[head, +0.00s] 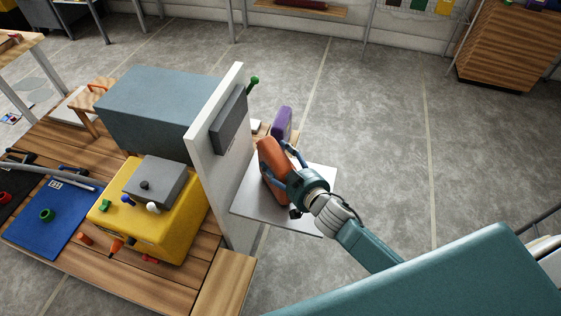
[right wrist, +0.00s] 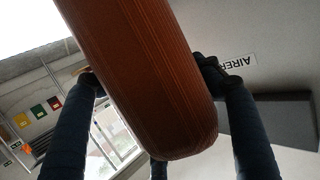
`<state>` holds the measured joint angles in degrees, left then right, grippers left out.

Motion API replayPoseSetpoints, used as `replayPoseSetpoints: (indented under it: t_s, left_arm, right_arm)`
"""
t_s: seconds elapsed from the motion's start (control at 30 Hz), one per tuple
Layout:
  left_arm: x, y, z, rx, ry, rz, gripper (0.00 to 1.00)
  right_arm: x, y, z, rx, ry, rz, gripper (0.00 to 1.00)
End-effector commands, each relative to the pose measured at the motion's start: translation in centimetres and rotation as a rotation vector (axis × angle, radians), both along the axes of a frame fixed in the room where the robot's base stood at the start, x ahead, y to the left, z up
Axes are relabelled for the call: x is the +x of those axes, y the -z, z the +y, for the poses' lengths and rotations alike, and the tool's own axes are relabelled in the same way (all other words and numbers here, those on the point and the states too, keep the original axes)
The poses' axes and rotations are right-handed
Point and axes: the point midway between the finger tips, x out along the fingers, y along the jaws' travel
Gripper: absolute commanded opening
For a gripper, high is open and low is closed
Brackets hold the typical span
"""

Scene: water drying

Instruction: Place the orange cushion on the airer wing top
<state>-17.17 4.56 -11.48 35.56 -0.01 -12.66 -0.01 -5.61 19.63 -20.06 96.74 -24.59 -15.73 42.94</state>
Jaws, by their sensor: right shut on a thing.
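The orange cushion (head: 272,165) is in my right gripper (head: 281,167), tilted upright above the pale grey airer wing (head: 322,182). The wing sticks out flat to the right of the upright white panel (head: 212,137). I cannot tell whether the cushion's lower end touches it. In the right wrist view the orange cushion (right wrist: 142,75) lies between the two dark fingers, which press on both sides. A label reading "AIRER" (right wrist: 230,62) shows upside down on the pale panel behind. My left gripper is not in view.
A purple cushion (head: 282,122) stands just behind the orange one. A dark grey block (head: 229,120) with a green-knobbed lever (head: 253,81) is on the panel. Left of it are a blue-grey box (head: 155,105) and a yellow unit (head: 165,225). Open floor lies to the right.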

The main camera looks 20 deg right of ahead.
Motion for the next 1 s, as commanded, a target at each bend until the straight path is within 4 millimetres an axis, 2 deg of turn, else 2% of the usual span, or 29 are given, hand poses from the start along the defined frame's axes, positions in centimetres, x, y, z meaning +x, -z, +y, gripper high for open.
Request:
replayPoseSetpoints:
  t_s: [0.37, 0.4, 0.47, 0.73, 0.83, 1.0]
  left_arm:
    - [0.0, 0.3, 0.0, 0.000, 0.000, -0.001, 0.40]
    - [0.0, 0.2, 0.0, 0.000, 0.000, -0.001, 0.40]
    - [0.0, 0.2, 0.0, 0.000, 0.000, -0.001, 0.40]
    - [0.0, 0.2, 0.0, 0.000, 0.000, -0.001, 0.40]
    - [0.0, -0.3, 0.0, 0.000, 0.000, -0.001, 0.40]
    - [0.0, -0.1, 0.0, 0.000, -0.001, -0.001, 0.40]
  right_arm:
    - [0.1, 0.3, 0.1, 0.002, -0.001, -0.003, 0.31]
    - [0.0, 0.3, 0.0, 0.000, 0.000, -0.001, 0.73]
    - [0.0, 0.3, 0.0, 0.000, 0.000, -0.001, 0.84]
    - [0.0, 0.2, 0.0, 0.000, 0.000, -0.001, 0.84]
    - [0.0, -0.4, 0.0, -0.002, -0.001, -0.002, 0.84]
    - [-2.5, -0.7, -0.4, 0.001, 0.000, 0.002, 0.84]
